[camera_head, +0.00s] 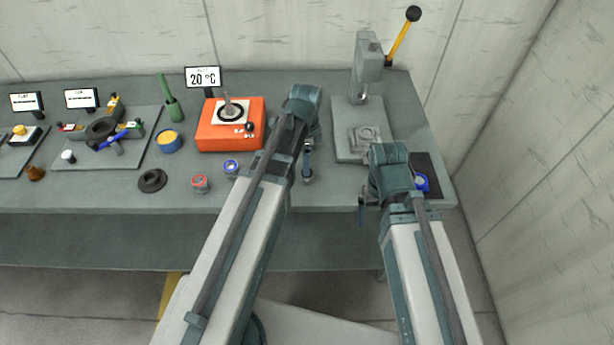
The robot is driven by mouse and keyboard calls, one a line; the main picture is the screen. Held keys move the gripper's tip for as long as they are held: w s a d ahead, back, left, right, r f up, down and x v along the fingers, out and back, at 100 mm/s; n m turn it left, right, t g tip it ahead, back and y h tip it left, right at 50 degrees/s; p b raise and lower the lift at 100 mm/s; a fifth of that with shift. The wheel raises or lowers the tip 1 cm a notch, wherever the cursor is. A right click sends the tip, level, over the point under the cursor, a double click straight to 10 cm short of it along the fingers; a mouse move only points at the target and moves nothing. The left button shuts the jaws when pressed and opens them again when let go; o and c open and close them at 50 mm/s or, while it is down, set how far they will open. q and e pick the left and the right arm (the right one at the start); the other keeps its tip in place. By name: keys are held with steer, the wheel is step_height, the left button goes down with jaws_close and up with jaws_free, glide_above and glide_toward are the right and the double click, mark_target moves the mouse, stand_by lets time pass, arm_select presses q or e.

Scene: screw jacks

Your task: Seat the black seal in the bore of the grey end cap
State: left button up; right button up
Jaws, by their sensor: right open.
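A flat black ring (152,180) lies on the bench at the left front and looks like the black seal; a dark ring also lies on the orange unit. A grey block with a round opening (364,137) sits on the press base and looks like the grey end cap. My right gripper (366,199) is open near the bench's front edge, in front of the block and mostly behind my own wrist. Neither gripper is seen touching the ring or the block.
The press (368,65) with a yellow lever stands at the back right. The orange unit (215,135), a blue pot (168,141), a red-rimmed tin (200,184) and a blue-rimmed tin (231,169) stand left of my arms. A blue piece (421,183) lies on a black mat.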

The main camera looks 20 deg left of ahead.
arm_select(q)
steer(key=f+b, duration=0.5)
steer(key=shift+w+f, duration=0.15)
steer(key=shift+w, duration=0.25)
jaws_close()
